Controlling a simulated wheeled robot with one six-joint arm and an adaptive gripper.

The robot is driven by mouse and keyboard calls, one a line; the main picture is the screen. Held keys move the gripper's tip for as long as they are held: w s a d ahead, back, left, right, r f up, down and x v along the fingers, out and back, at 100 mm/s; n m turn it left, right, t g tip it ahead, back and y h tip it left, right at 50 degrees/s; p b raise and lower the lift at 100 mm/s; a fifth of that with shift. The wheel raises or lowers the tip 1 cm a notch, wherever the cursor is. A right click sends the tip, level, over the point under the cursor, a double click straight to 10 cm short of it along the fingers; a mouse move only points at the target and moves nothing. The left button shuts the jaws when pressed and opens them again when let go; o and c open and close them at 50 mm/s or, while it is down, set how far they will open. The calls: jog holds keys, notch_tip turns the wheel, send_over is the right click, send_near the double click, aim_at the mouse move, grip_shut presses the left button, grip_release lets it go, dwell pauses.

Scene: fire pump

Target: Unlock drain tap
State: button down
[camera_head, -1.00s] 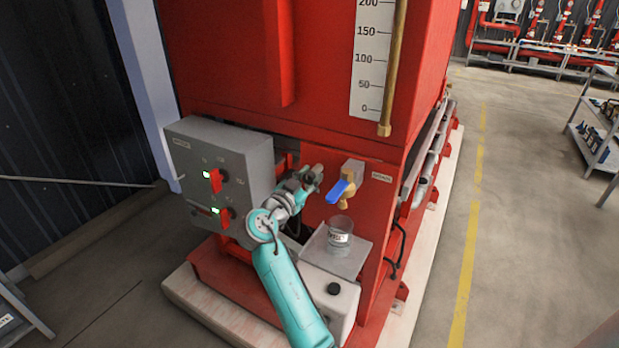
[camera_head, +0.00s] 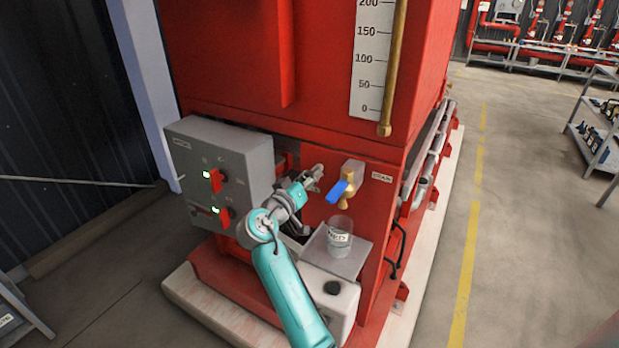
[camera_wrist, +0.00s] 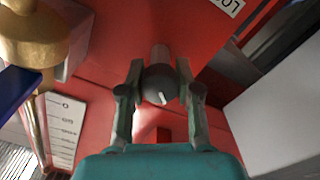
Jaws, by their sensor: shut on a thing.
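The drain tap has a brass body (camera_head: 347,195) and a blue lever (camera_head: 337,191) on the red tank's lower front. In the wrist view its brass body (camera_wrist: 30,38) and the edge of its blue lever (camera_wrist: 12,88) show at the left. A dark round knob (camera_wrist: 160,86) with a white mark stands on a short stem from the red panel. My gripper (camera_head: 314,173), just left of the tap in the head view, has its fingers (camera_wrist: 160,76) shut on the knob's sides. The head view does not show the knob clearly behind the fingers. A white label partly reading "LO" (camera_wrist: 229,5) is cut off.
A clear glass (camera_head: 340,236) stands on a small grey shelf (camera_head: 345,263) below the tap. A grey control box (camera_head: 243,165) with red switches is close to the left. A white gauge scale (camera_head: 371,60) is above. Open floor lies to the right.

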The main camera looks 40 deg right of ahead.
jog(key=n, duration=0.5)
jog(key=shift+n, duration=0.3)
jog(key=n, duration=0.5)
dwell(0.4)
jog(key=c, duration=0.8)
grip_release()
jog(key=v, duration=1.2)
